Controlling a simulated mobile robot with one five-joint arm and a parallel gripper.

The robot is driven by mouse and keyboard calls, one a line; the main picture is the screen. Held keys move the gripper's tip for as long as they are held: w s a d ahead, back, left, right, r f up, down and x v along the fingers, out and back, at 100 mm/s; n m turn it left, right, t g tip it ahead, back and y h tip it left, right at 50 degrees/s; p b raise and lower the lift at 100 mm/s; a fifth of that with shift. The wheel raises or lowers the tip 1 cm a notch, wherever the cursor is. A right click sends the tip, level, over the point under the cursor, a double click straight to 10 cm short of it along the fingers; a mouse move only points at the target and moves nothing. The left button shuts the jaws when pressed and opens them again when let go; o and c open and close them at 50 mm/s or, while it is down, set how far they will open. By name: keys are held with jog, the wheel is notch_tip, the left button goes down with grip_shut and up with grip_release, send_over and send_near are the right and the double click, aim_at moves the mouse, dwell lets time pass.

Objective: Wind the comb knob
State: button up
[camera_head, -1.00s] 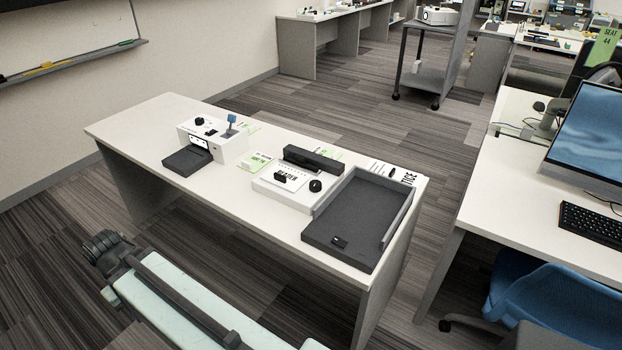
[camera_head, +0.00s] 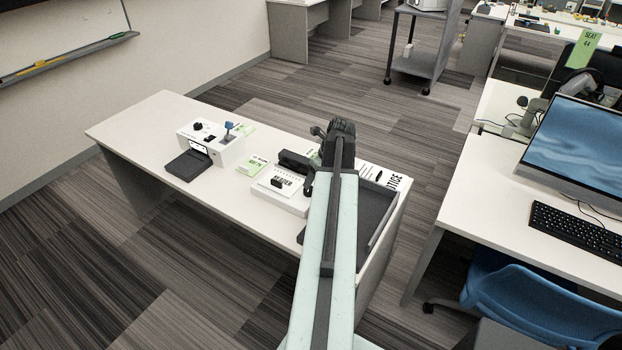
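I cannot tell for sure which knob is the comb knob. A white box (camera_head: 226,154) on the left part of the table carries a small round black knob (camera_head: 197,126) and a blue-topped lever (camera_head: 229,126). A second, flat white box (camera_head: 290,203) has a small black block (camera_head: 276,183) on it. The round black knob at its right end is hidden behind my arm. My gripper (camera_head: 332,130) is a dark shape at the far end of my pale green arm, above the table's right part. Its fingers are too small and blurred to read.
A black bar (camera_head: 292,160) stands behind the flat box. A dark tray (camera_head: 382,206) is partly covered by my arm. A dark pad (camera_head: 188,165) lies before the left box. The white table's (camera_head: 150,118) left end is bare. A desk with a monitor (camera_head: 577,150) stands right.

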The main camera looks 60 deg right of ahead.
aim_at(310, 189)
jog(key=b+x, duration=0.7)
jog(key=shift+s+d+f, duration=0.15)
jog(key=shift+s+d, duration=0.1)
jog(key=shift+s, duration=0.1)
jog(key=shift+w+f+b, duration=0.25)
jog(key=shift+f+b, duration=0.05)
jog(key=shift+r, duration=0.1)
